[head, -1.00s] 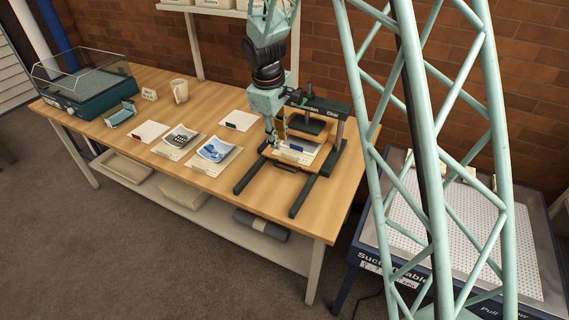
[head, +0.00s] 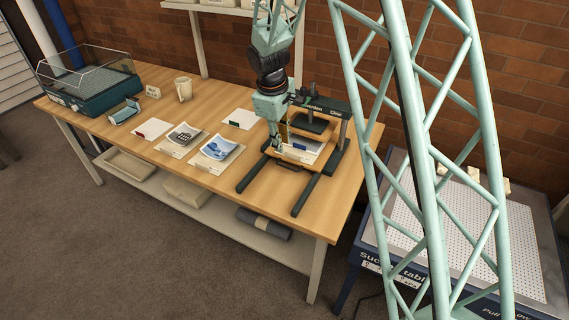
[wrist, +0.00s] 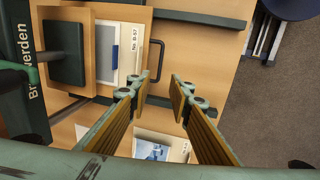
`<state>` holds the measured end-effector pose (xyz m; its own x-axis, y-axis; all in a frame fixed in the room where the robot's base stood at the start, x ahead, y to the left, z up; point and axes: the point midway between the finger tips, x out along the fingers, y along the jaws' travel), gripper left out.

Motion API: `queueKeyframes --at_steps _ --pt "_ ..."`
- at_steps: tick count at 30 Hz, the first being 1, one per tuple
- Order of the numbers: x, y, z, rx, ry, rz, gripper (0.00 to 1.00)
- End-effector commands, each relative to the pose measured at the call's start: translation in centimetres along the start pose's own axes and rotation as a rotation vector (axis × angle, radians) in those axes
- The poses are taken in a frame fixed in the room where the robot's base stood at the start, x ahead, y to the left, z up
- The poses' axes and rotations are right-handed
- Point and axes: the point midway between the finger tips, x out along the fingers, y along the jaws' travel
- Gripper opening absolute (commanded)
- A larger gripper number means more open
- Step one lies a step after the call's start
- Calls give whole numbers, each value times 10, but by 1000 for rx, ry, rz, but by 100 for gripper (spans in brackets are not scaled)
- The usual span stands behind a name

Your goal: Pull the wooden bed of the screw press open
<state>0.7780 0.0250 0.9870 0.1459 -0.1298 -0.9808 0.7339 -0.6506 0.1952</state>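The screw press (head: 341,136) stands at the right end of the wooden table, its dark rails reaching toward the front. Its wooden bed (head: 314,158) carries a sheet and a card marked with a number; the bed also shows in the wrist view (wrist: 144,18), partly under the dark pressing plate (wrist: 63,52). A dark bar handle (wrist: 160,62) is on the bed's front edge. My gripper (wrist: 155,88) is open and empty, with its fingertips just beside the handle in the picture. Whether they touch it I cannot tell. In the head view my gripper (head: 279,148) hangs over the bed's front left.
Mounted prints (head: 217,148) and cards lie left of the press. A mug (head: 183,89) and a teal tray with a clear cover (head: 88,88) stand farther left. A suction table (head: 470,235) is at the right. The floor before the table is clear.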

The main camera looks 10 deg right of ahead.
Motion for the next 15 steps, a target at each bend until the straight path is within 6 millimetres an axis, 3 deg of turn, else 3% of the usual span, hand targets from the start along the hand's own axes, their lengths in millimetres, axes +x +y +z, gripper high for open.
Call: queueKeyframes --at_steps 15 --pt "59 -1 0 1 -1 -1 19"
